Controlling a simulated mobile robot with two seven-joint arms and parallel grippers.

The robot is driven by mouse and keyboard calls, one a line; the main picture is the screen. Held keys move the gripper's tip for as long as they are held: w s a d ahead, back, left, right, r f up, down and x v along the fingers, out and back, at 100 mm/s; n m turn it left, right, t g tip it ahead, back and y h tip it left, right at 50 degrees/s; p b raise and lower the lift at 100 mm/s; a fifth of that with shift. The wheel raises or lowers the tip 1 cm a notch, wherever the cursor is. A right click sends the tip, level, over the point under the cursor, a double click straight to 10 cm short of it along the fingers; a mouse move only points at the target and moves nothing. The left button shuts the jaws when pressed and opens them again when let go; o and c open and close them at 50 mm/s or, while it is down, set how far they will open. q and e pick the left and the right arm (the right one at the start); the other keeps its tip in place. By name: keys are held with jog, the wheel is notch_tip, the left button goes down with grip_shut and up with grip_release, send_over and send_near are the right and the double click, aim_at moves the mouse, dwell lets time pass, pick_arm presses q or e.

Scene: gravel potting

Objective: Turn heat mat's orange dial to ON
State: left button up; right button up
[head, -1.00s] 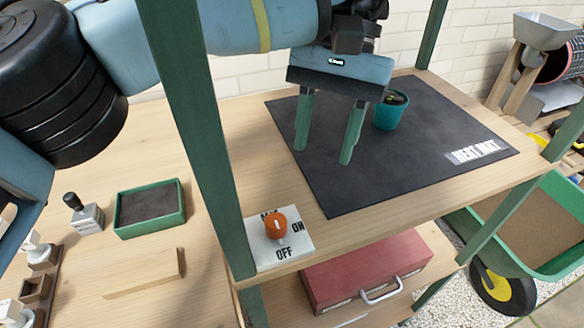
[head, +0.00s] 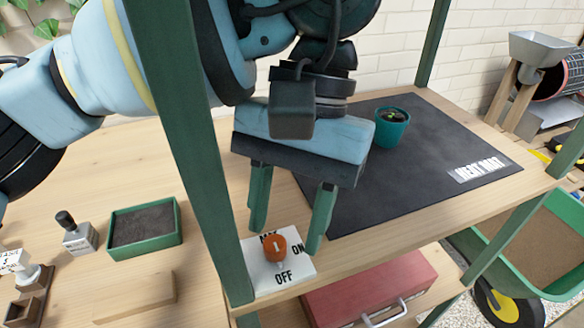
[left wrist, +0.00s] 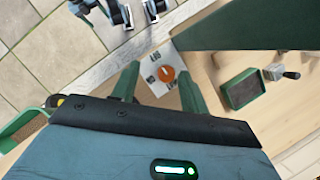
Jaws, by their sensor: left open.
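The orange dial (head: 275,247) sits on a white plate (head: 301,270) marked ON and OFF, at the front left of the shelf. The pale mark on the dial points upward, away from the OFF label. My left gripper (head: 287,235) is open and empty, its green fingers above and just behind the dial, one to each side. The dial also shows in the left wrist view (left wrist: 166,74), beyond and between the two fingertips (left wrist: 158,78). No contact shows. The black heat mat (head: 440,190) lies behind to the right. My right gripper is not in view.
A green shelf post (head: 190,150) stands close left of the dial. A teal pot (head: 391,130) with a seedling stands on the mat. A red toolbox (head: 365,290) is on the level below. A green soil tray (head: 145,228) is at left.

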aim_at(275, 249)
pick_arm(q)
jog(key=shift+x, duration=1.1)
jog(key=shift+s+a+f, duration=0.1)
jog(key=shift+f, duration=0.35)
